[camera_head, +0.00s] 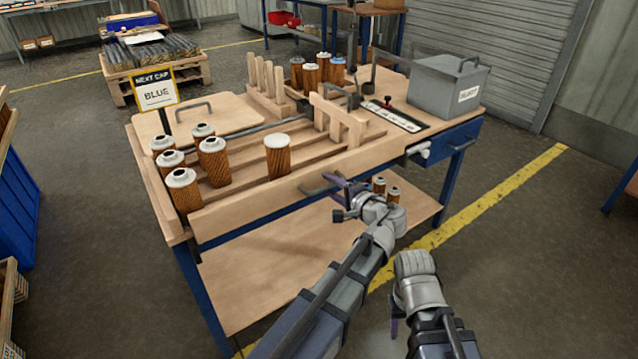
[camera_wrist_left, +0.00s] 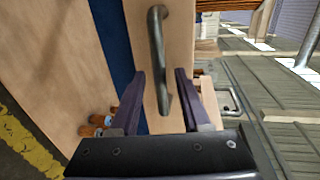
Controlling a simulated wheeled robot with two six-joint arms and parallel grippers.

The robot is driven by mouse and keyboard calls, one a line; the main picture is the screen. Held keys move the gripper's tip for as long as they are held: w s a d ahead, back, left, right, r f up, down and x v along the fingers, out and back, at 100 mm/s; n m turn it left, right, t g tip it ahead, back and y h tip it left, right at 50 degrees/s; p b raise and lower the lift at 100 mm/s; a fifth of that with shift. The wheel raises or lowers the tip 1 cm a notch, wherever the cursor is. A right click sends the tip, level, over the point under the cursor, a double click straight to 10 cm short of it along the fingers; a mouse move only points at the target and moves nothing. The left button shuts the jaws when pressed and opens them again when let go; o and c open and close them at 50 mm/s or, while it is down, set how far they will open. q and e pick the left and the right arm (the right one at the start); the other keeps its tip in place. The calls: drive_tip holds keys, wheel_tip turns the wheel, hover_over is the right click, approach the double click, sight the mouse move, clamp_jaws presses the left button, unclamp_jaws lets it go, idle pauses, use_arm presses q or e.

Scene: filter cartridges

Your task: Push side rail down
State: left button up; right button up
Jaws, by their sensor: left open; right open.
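The side rail (camera_head: 245,205) is a long pale wooden board standing along the near edge of the workbench. A dark bar handle (camera_head: 312,190) is fixed to its outer face; it also shows in the left wrist view (camera_wrist_left: 156,45). My left gripper (camera_head: 338,190) is open at the handle, its jaws on either side of the handle's end in the left wrist view (camera_wrist_left: 160,78). I cannot tell whether they touch it. My right gripper (camera_head: 394,318) is open, low in front of the bench, away from the rail; its fingers are mostly hidden.
Several white-capped brown cartridges (camera_head: 214,160) stand behind the rail at left, and one (camera_head: 277,158) stands mid-tray. A wooden rack (camera_head: 338,122) and a grey lidded box (camera_head: 448,86) are further right. A sign (camera_head: 157,92) reads "NEXT CAP BLUE". Small cartridges (camera_head: 386,189) sit on the lower shelf (camera_head: 290,260).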

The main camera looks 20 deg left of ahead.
use_arm(q)
drive_tip(key=shift+w+a, duration=0.2)
drive_tip(key=shift+c, duration=0.4)
clamp_jaws()
idle(0.9)
